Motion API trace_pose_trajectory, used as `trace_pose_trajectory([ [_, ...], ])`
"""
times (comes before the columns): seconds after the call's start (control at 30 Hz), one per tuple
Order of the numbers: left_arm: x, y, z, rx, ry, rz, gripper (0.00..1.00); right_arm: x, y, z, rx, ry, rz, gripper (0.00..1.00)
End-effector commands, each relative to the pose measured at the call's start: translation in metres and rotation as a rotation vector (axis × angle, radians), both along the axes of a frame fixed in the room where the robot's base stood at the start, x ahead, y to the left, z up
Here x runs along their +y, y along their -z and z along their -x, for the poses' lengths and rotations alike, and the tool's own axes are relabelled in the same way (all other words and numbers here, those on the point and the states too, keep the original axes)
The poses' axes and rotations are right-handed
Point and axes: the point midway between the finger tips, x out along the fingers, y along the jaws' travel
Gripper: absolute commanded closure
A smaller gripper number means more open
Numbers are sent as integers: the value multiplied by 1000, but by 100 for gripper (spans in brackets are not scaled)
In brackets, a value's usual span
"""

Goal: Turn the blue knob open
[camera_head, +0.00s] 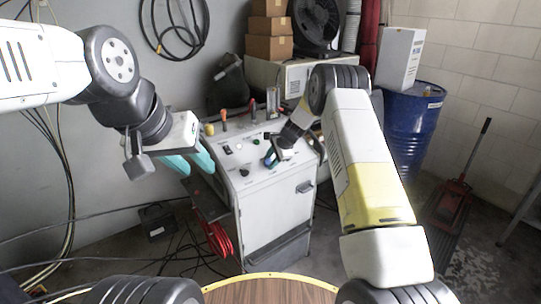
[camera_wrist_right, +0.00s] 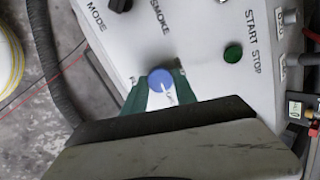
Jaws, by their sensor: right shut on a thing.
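The blue knob (camera_wrist_right: 160,81) is on the white panel top of a machine (camera_head: 281,212). In the right wrist view it sits between the two green fingers of my right gripper (camera_wrist_right: 157,92), which is shut on it. A light mark shows on the knob's face. In the head view my right gripper (camera_head: 270,157) is at the panel's upper surface, and the knob is mostly hidden there. My left gripper (camera_head: 190,163) hangs left of the machine, away from the panel, with two teal fingers apart and nothing between them.
A green button (camera_wrist_right: 233,53) and a black knob (camera_wrist_right: 120,4) are on the panel near the blue knob. Screwdriver-like tools (camera_head: 224,120) stand along the panel's back edge. A blue barrel (camera_head: 411,122) is behind my right arm. A red hose (camera_head: 216,238) hangs at the machine's left side.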

Motion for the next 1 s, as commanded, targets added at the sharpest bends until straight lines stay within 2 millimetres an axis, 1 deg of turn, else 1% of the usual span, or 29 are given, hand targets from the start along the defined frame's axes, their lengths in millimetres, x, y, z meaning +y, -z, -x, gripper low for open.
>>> trace_pose_trajectory([
  [0.37, 0, 0, 0, 0, 0, 0, 64, 0, 0, 0, 1, 6, -2, 100],
  [0.4, 0, 0, 0, 0, 0, 0, 64, 0, 0, 0, 1, 6, -2, 63],
  [0.5, 0, 0, 0, 0, 0, 0, 64, 0, 0, 0, 1, 5, -3, 45],
  [0.83, 0, 0, 0, 0, 0, 0, 64, -1, -2, 0, 1, 4, -2, 45],
  [0.97, 0, 0, 0, 0, 0, 0, 64, -6, -14, 5, -1, 5, -2, 45],
  [1.0, 0, 0, 0, 0, 0, 0, 64, -9, -20, 7, -1, 5, -2, 45],
])
